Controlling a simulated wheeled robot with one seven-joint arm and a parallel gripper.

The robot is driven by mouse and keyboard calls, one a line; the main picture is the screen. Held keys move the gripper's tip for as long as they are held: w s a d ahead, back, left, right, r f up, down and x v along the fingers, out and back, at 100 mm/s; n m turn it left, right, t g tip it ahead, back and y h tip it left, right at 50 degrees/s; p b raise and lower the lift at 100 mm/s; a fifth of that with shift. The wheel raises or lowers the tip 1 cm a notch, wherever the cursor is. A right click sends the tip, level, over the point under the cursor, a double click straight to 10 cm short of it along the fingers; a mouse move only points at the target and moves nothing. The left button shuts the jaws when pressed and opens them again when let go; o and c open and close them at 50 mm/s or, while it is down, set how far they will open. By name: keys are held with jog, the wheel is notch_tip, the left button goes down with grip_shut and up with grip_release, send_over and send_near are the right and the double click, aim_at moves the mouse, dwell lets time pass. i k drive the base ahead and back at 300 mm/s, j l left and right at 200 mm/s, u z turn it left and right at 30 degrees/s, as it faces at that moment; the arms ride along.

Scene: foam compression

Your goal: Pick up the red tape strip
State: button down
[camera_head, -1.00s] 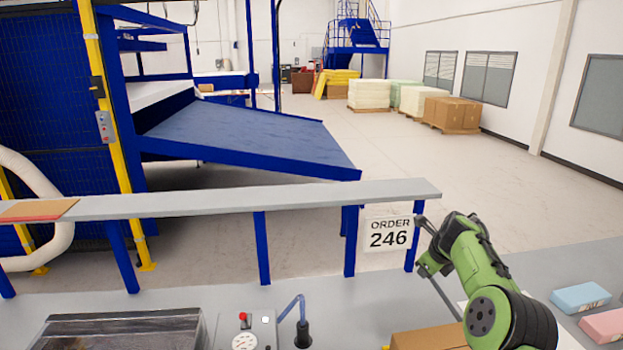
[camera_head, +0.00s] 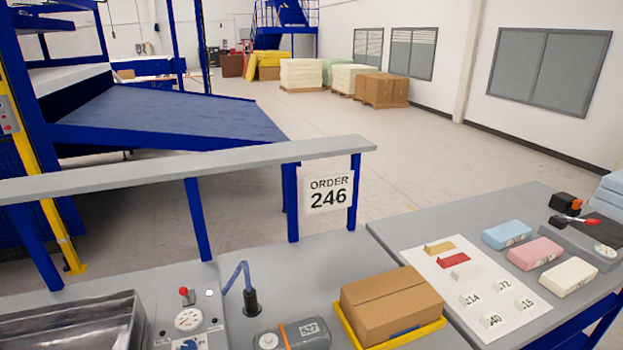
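The red tape strip (camera_head: 454,260) lies on a white sheet (camera_head: 422,262) on the grey table at the right. A tan strip (camera_head: 440,248) lies just behind it, and a pale strip (camera_head: 467,271) lies just in front of it. The red strip is unobstructed in this view. My gripper is not in view.
Number tags, including 214 (camera_head: 470,299), stand on the sheet's front part. Blue (camera_head: 507,234), pink (camera_head: 533,253) and cream (camera_head: 568,277) blocks lie to its right. A cardboard box (camera_head: 390,305) sits in a yellow tray (camera_head: 347,326) to its left. An ORDER 246 sign (camera_head: 328,192) hangs behind.

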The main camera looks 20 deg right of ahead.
aim_at(448, 262)
jog(key=z, duration=1.4)
